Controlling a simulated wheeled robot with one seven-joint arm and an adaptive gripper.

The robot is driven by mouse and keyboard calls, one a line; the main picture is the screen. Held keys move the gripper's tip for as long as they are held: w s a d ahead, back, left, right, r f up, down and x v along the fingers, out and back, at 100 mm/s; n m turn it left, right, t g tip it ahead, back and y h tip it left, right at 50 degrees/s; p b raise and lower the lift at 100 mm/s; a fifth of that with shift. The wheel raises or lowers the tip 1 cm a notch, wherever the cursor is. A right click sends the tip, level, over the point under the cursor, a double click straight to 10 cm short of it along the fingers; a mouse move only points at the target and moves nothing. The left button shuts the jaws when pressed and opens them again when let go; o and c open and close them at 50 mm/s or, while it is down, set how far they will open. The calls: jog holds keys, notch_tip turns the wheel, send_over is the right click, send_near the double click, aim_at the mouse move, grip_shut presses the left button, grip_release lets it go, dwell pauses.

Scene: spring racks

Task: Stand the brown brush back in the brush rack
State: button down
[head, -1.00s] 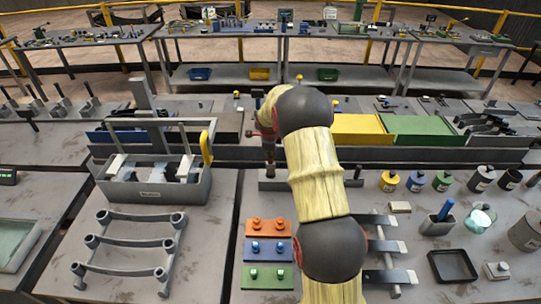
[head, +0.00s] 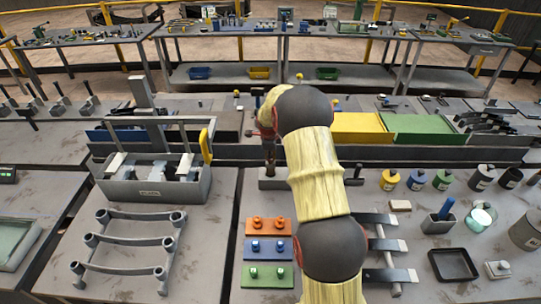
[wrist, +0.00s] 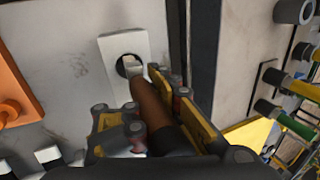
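The brown brush (wrist: 152,104) is between the fingers of my gripper (wrist: 140,98), which is shut on it. In the wrist view its pale lower end is at the round dark hole of a light grey block, the brush rack (wrist: 116,46). I cannot tell how far the end is inside the hole. In the head view my gripper (head: 266,132) is partly hidden by my arm. The brush (head: 269,158) hangs roughly upright below it, over the low grey rack (head: 296,183).
Orange, blue and green blocks with pegs (head: 268,229) lie in front of the rack. A grey toolbox (head: 153,188) stands to the left, with a grey tube frame (head: 130,242) before it. Several coloured jars (head: 416,180) and a blue-handled holder (head: 439,222) stand right.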

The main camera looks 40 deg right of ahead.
jog(key=shift+f+b, duration=2.3)
jog(key=shift+f, duration=0.65)
dwell(0.3)
jog(key=c, duration=2.4)
grip_release()
jog(key=o, duration=1.1)
jog(key=shift+o, duration=0.6)
jog(key=o, duration=0.7)
jog(key=shift+o, duration=0.4)
jog(key=shift+r, duration=0.1)
notch_tip(320, 180, up, 7)
jog(key=p, duration=0.2)
